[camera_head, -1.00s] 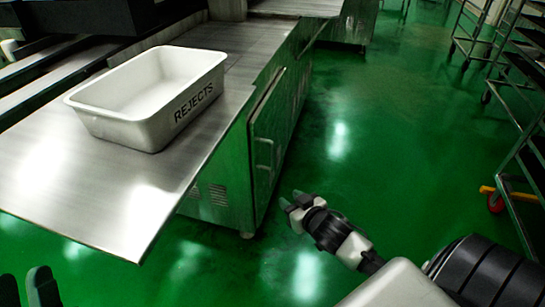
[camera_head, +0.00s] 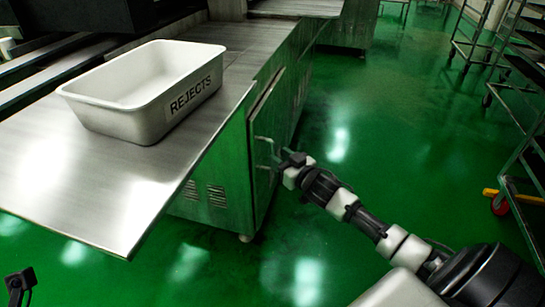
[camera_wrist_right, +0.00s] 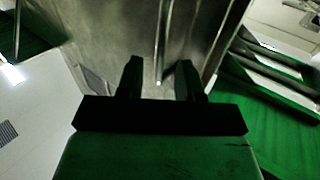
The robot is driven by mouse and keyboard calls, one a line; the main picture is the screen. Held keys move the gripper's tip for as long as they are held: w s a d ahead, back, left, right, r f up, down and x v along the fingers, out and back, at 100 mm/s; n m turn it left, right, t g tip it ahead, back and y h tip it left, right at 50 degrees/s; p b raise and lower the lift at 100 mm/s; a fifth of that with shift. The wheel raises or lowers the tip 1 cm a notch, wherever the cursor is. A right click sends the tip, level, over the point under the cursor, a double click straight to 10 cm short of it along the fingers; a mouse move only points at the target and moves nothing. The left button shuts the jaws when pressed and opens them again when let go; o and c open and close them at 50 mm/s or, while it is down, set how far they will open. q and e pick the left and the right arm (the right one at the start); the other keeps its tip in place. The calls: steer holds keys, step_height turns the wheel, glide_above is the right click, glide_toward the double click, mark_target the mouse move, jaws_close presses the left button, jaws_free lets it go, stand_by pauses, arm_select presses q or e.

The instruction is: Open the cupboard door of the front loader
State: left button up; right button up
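The cupboard door (camera_head: 264,185) is a metal panel in the side of the steel machine body, and it looks shut. Its upright bar handle (camera_head: 264,141) shows just ahead of my right gripper (camera_head: 277,157). In the right wrist view my right gripper (camera_wrist_right: 158,75) is open, its two dark fingers apart. The handle (camera_wrist_right: 161,42) lies ahead, lined up with the gap between them; I cannot tell whether they touch it. My left gripper (camera_head: 19,284) shows only in part at the lower left, and its opening is unclear.
A white bin marked REJECTS (camera_head: 140,95) stands on the steel tabletop (camera_head: 95,205), whose corner juts out left of the door. Wheeled racks (camera_head: 520,125) stand at the right. The green floor (camera_head: 400,130) between is clear.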

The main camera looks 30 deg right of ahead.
mark_target(273, 152)
steer(key=shift+w+a+b, duration=0.2)
steer(key=shift+w+b, duration=0.3)
steer(key=shift+w, duration=1.3)
jaws_close()
